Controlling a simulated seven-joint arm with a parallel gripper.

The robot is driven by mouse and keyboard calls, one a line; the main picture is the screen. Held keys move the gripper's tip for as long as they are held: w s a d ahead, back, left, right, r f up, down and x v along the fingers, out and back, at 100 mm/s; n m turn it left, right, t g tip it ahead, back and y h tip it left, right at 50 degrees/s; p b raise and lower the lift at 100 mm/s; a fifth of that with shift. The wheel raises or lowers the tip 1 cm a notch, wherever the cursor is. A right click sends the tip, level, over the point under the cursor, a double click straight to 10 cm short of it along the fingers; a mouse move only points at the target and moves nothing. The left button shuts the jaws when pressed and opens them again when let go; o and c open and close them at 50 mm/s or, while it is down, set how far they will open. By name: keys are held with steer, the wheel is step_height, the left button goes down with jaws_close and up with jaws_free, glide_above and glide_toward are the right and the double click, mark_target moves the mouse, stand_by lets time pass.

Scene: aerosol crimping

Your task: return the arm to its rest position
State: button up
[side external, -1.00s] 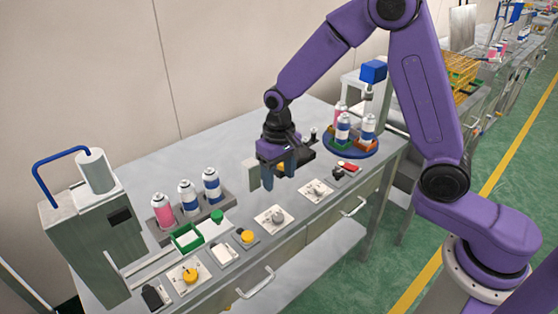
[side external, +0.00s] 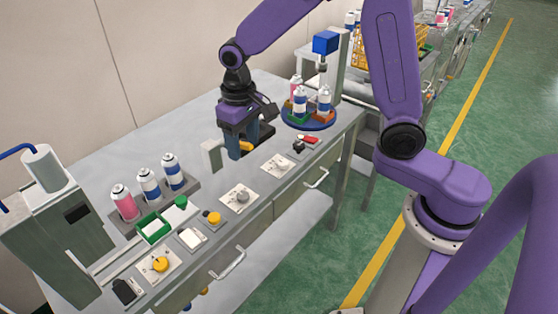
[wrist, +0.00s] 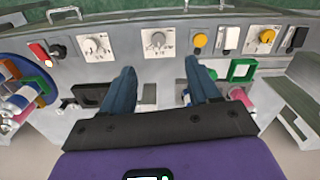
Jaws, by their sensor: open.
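My gripper (side external: 238,146) is over the middle of the grey bench (side external: 262,92), with its blue fingers pointing down. In the wrist view my gripper (wrist: 160,88) has its two fingers apart, with nothing held between them. It is above the bench top, behind the row of knob panels.
A rack (side external: 187,190) of pink and blue-white cans stands left, near a green square frame (side external: 141,229) and a grey machine (side external: 65,245). A blue turntable (side external: 312,125) with several cans is at the right. Knob panels (side external: 240,198) line the front edge.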

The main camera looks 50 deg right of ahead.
steer(key=s+d+r+n, duration=0.1)
steer(key=s+d+n, duration=0.1)
steer(key=s, duration=0.6)
steer(key=s+d+r+n, duration=0.1)
steer(key=s+d+n, duration=0.2)
steer(key=s, duration=0.6)
steer(key=s+d+r+n, duration=0.2)
steer(key=s+n, duration=0.4)
steer(key=s, duration=0.2)
steer(key=shift+s+d, duration=0.35)
steer(key=shift+s, duration=0.05)
